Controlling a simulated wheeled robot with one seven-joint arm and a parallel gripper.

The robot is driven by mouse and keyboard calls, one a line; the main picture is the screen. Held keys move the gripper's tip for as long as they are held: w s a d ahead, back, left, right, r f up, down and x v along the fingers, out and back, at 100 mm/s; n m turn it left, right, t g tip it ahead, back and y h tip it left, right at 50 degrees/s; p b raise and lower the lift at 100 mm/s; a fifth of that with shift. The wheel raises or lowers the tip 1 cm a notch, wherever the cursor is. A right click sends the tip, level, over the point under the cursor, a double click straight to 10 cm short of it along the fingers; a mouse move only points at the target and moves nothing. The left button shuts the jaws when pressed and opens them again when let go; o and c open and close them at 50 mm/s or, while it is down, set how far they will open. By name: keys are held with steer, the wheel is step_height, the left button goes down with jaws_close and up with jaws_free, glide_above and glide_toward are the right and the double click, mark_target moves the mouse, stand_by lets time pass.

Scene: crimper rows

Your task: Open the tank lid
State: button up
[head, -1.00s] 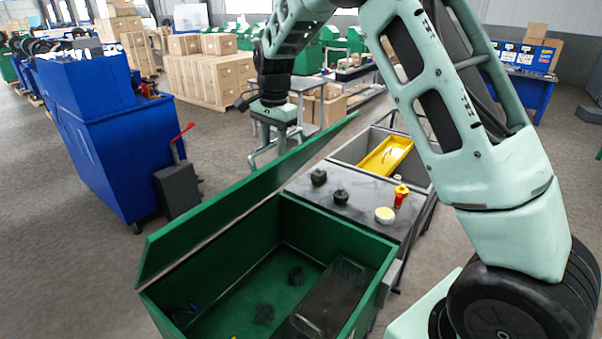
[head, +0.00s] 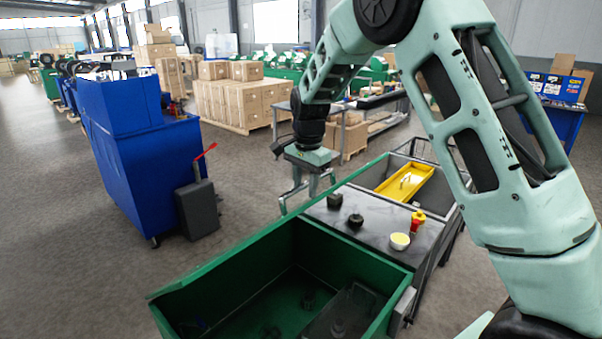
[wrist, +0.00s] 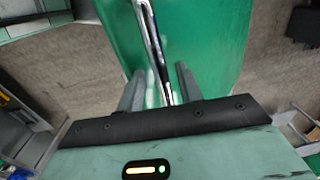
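The green tank (head: 392,318) stands in front of me, its inside showing from above. Its green lid (head: 215,262) runs along the tank's left side as a narrow slanting band, seen nearly edge-on; its exact angle is hard to tell. My gripper (head: 300,196) points down at the lid's far part, on its left side. The fingers are apart. In the wrist view my gripper (wrist: 161,88) has a finger on either side of a thin, shiny edge, with green surface (wrist: 215,35) around it. Gaps show beside the edge; I cannot tell whether a finger touches it.
Dark parts lie inside the tank. A yellow tray (head: 405,182) lies beyond.

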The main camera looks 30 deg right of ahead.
steer(key=w+a+r+p, duration=0.2)
steer(key=w+r, duration=0.3)
steer(key=r, duration=0.3)
steer(key=w+a+r+p, duration=0.1)
steer(key=w+r+p, duration=0.1)
steer(key=w+r, duration=0.3)
steer(key=shift+a+r, duration=0.35)
steer(key=shift+r, duration=1.6)
